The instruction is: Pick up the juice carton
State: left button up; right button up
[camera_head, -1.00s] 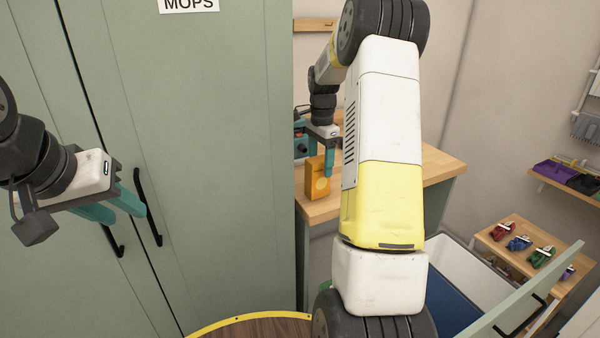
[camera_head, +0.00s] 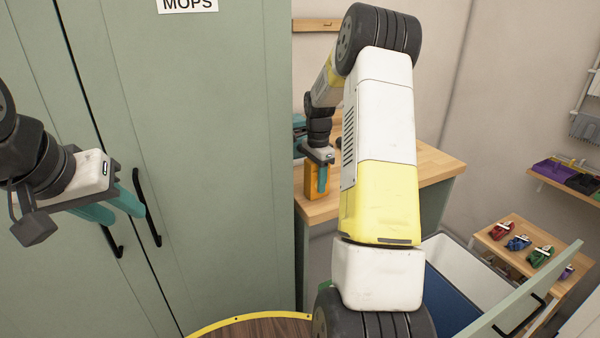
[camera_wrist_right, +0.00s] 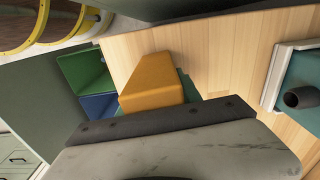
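The orange juice carton (camera_head: 309,180) stands upright near the front left edge of the wooden worktop. It also shows in the right wrist view (camera_wrist_right: 153,80), close in front of the gripper. My right gripper (camera_head: 321,180) is at the carton, with a teal finger covering part of it in the head view. In the right wrist view a teal finger shows beside the carton; the other finger is not clearly visible, so I cannot tell whether they grip it. My left gripper (camera_head: 120,208) is open and empty in front of the green cabinet.
The worktop (camera_head: 435,165) has bare room to the right. A tall green cabinet (camera_head: 215,150) stands directly left of it. A teal and grey device (camera_wrist_right: 300,85) stands near the carton. An open drawer or bin with blue inside (camera_head: 452,298) lies at lower right.

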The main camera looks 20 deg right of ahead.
jog(key=c, duration=0.3)
jog(key=shift+c, duration=0.2)
